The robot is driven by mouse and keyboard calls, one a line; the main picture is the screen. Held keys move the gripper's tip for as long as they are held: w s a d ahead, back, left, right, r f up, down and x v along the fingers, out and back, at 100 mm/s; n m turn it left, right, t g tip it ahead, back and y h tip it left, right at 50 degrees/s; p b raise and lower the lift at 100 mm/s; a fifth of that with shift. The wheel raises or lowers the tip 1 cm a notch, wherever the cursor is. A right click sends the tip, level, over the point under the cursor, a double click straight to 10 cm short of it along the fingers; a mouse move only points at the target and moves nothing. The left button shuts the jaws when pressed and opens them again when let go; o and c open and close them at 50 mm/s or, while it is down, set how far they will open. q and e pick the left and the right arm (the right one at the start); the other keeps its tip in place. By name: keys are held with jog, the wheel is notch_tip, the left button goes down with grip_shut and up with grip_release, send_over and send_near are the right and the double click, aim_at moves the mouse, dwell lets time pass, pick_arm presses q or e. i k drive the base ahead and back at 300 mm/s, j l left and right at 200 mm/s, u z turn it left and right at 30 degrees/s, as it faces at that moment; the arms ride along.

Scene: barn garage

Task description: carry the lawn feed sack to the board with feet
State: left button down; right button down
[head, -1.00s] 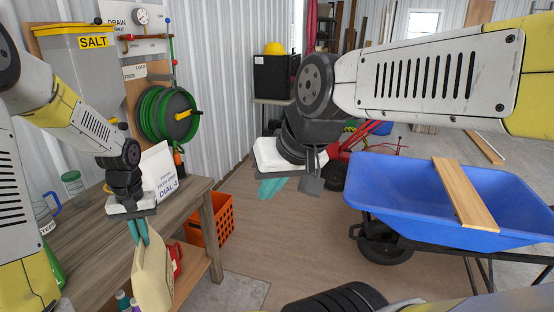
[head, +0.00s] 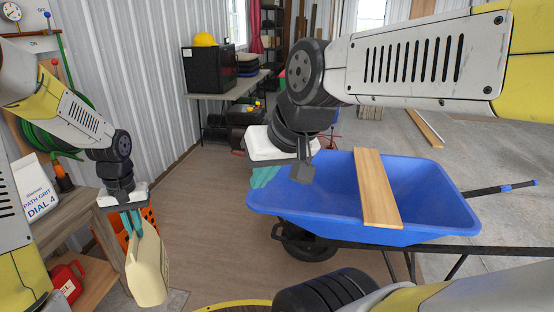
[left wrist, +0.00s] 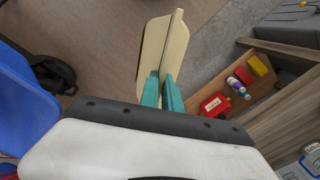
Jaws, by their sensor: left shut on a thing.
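The lawn feed sack (head: 147,268), plain cream and flat-sided, hangs tilted below my left gripper (head: 131,220). The teal fingers are shut on its top edge. In the left wrist view the sack (left wrist: 153,48) sticks out beyond the teal fingers (left wrist: 161,95), above the floor. A bare wooden board (head: 376,190) lies across the blue wheelbarrow, to the right of the sack and well apart from it. No feet show on it. My right gripper (head: 265,177) hangs by the wheelbarrow's left rim; its finger gap is hidden.
The blue wheelbarrow (head: 435,205) stands ahead, right of centre. A workbench (head: 62,212) with a red can (head: 67,281) on its lower shelf is at left, an orange crate (head: 149,215) beside it. A table (head: 225,90) stands behind. Brown floor between is clear.

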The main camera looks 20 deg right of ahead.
aim_at(379, 199)
jog(key=l, duration=0.55)
jog(key=l+z, duration=0.1)
jog(key=l, duration=0.4)
jog(key=i+l, duration=0.1)
jog(key=l, duration=0.45)
jog(key=l+z, duration=0.1)
jog(key=l, duration=0.4)
jog(key=i+l, duration=0.15)
jog(key=l, duration=0.35)
jog(key=l+z, duration=0.1)
jog(key=l, duration=0.45)
jog(key=i+l, duration=0.15)
jog(key=l, duration=0.35)
jog(key=i+l+z, duration=0.1)
jog(key=l, duration=0.4)
